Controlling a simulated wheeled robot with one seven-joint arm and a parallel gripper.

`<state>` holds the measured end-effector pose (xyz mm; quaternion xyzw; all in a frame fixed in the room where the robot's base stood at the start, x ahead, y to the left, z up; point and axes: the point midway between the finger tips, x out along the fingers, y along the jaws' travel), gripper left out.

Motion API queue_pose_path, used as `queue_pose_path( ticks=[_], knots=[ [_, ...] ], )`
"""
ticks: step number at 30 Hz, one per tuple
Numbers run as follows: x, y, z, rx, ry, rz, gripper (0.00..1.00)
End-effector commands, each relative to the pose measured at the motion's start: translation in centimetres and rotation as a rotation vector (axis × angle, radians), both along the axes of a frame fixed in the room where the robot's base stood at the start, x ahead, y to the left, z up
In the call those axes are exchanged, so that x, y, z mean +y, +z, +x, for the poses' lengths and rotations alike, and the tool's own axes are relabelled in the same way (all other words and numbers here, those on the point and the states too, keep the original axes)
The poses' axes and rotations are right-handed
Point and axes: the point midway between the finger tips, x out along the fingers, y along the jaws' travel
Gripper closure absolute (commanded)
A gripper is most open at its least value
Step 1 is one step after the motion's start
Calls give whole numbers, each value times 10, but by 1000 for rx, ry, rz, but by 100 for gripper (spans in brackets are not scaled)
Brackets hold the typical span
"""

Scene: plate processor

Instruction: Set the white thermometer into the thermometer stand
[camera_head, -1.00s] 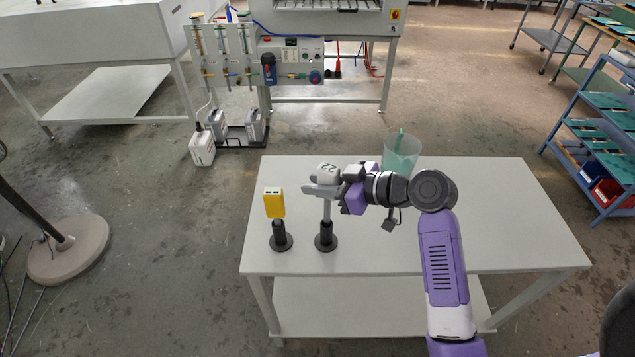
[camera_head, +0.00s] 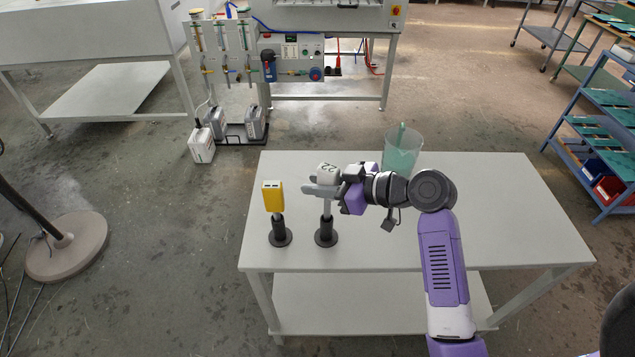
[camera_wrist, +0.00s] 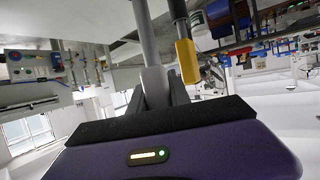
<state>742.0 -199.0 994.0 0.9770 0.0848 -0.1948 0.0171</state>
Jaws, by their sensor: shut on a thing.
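The white thermometer (camera_head: 327,172) is upright, its head marked with digits, and its grey stem runs down to the black thermometer stand (camera_head: 326,232) on the table. The lower end of the stem meets the stand's top and appears to be inside it. My gripper (camera_head: 318,190) is shut on the thermometer just below its head, reaching in from the right. In the wrist view the thermometer (camera_wrist: 155,85) lies between the fingers. A yellow thermometer (camera_head: 273,196) stands in a second black stand (camera_head: 280,234) to the left; it also shows in the wrist view (camera_wrist: 187,61).
A translucent green beaker (camera_head: 402,152) with a stick in it stands at the table's back, behind my arm. The white table (camera_head: 520,220) is clear at the right. A blue shelf cart (camera_head: 600,150) stands to the right, beyond the table.

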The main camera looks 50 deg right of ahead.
Motion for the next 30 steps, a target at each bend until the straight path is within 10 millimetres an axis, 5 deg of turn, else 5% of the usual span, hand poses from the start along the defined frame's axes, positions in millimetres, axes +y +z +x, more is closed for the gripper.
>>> queue_pose_path(
  ticks=[30],
  knots=[
    [0,-23,0,0,0,0,100]
  ],
)
